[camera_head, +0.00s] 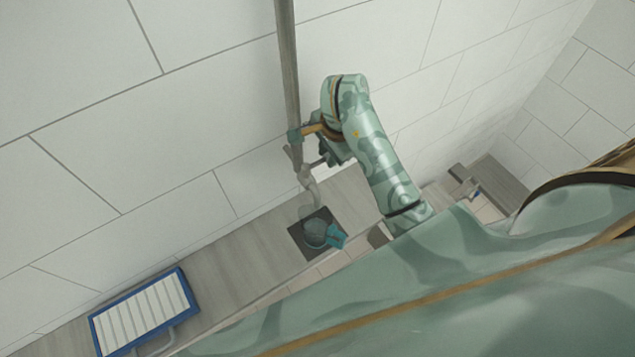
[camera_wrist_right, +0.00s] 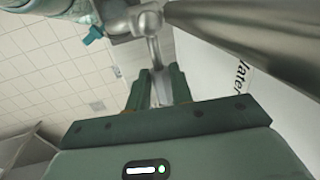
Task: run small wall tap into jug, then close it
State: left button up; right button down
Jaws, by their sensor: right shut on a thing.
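The small grey tap (camera_head: 302,172) sits at the lower end of a pipe on the white tiled wall, with its curved spout pointing down. The jug (camera_head: 318,232), see-through with teal parts, stands below the spout on a dark square mat (camera_head: 303,247). My right gripper (camera_head: 320,160) is at the tap. In the right wrist view its fingers (camera_wrist_right: 158,80) are shut on the grey tap lever (camera_wrist_right: 154,52). I cannot tell whether water is running or how full the jug is. My left gripper is not in view.
A blue-framed white rack (camera_head: 143,312) lies on the narrow wooden counter (camera_head: 235,258) at lower left. The counter between rack and mat is clear. A wall sign (camera_wrist_right: 243,75) shows partly.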

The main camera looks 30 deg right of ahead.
jog(key=shift+r+n, duration=0.1)
jog(key=shift+n, duration=0.2)
jog(key=c, duration=1.4)
grip_release()
jog(key=shift+w, duration=0.1)
jog(key=shift+o, duration=1.3)
jog(key=shift+w, duration=0.2)
jog(key=s+r+p, duration=0.3)
jog(key=r, duration=1.2)
jog(key=shift+d+r, duration=0.2)
jog(key=shift+r, duration=0.15)
